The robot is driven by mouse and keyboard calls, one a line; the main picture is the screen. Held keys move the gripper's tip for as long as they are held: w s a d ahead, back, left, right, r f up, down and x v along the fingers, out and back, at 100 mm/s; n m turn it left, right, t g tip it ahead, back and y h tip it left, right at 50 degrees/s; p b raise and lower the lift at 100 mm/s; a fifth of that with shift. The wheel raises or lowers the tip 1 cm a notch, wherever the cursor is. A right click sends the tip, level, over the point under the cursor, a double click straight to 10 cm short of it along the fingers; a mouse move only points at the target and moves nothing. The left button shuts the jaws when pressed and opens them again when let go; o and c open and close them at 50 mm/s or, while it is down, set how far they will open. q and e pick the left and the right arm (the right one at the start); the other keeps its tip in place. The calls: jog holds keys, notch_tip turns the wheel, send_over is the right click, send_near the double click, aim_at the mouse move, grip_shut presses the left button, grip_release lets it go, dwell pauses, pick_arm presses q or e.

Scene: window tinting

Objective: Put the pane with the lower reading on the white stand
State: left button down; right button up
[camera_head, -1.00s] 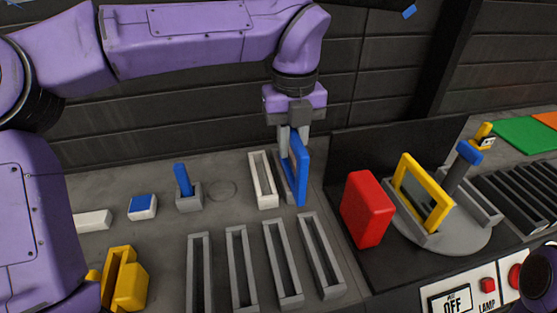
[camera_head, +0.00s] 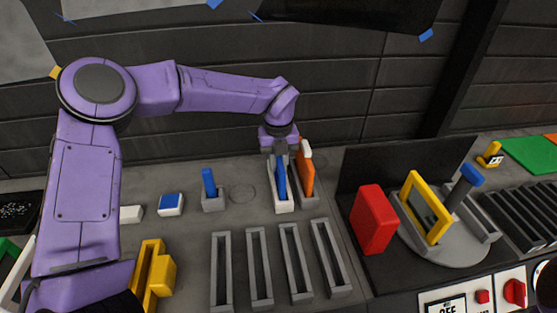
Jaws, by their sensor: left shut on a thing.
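My left gripper (camera_head: 281,148) is shut on the blue pane (camera_head: 281,178), which is seen nearly edge-on and upright. The pane's lower edge is at the slot of the white stand (camera_head: 285,208); I cannot tell whether it is fully seated. An orange pane (camera_head: 307,172) with a pale piece at its top stands upright in the grey stand (camera_head: 311,200) just right of the white one. A yellow-framed pane (camera_head: 440,225) stands on the round grey plate (camera_head: 462,253) at right. No reading is legible. My right gripper is not in view.
A red block (camera_head: 374,219) stands left of the round plate. Several empty grey slots (camera_head: 259,268) lie in front of the stands. A blue-handled item (camera_head: 208,182) in a grey holder and a yellow holder (camera_head: 156,270) are at left. A display (camera_head: 445,303) reads OFF.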

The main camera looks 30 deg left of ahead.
pick_arm(q)
jog(key=shift+w+f, duration=0.1)
jog(key=shift+f, duration=0.2)
jog(key=shift+w+f, duration=0.15)
jog(key=shift+w, duration=0.1)
jog(key=shift+s, duration=0.1)
jog(key=c, duration=1.4)
grip_release()
jog(key=shift+s+f, duration=0.1)
jog(key=o, duration=0.4)
